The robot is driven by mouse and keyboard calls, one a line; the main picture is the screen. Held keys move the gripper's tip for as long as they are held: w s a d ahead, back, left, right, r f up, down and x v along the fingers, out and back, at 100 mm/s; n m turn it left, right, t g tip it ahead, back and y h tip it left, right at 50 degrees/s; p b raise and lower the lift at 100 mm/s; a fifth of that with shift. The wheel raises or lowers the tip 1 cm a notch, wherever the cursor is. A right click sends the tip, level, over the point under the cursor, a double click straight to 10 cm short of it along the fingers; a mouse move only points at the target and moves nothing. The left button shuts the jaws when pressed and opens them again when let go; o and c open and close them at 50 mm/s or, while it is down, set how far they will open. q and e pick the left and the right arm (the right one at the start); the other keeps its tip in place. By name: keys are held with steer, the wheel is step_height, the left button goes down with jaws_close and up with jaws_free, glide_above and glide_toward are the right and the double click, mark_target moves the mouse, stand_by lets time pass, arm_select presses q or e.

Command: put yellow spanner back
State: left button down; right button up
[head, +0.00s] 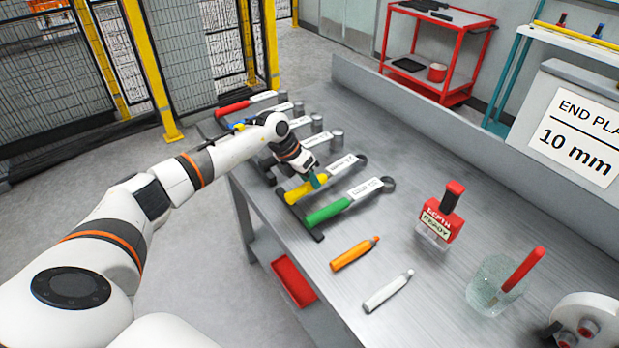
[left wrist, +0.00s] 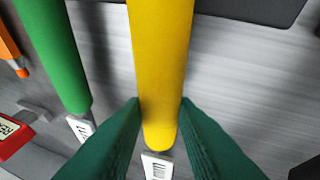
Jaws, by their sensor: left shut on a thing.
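The yellow spanner (head: 308,188) lies in line with the row of spanners on the workbench, its labelled shank and ring end pointing right. My left gripper (head: 316,180) comes down over it and is shut on its yellow handle. In the left wrist view, the green fingertips (left wrist: 161,103) press on both sides of the yellow handle (left wrist: 160,55). A dark rack (head: 317,235) shows under the handles; I cannot tell whether the yellow spanner rests on it or hangs slightly above. My right gripper is out of view.
The green spanner (head: 328,212) lies close in front, and a red-handled one (head: 233,107) at the far end. An orange marker (head: 355,253), a white pen (head: 388,291), a red-topped stamp (head: 440,216) and a glass cup (head: 494,288) stand or lie nearer. The bench middle is clear.

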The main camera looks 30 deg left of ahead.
arm_select(q)
steer(key=shift+f+b, duration=0.5)
steer(key=c, duration=1.1)
jaws_free()
steer(key=shift+b+v, duration=1.1)
steer(key=shift+v, duration=4.95)
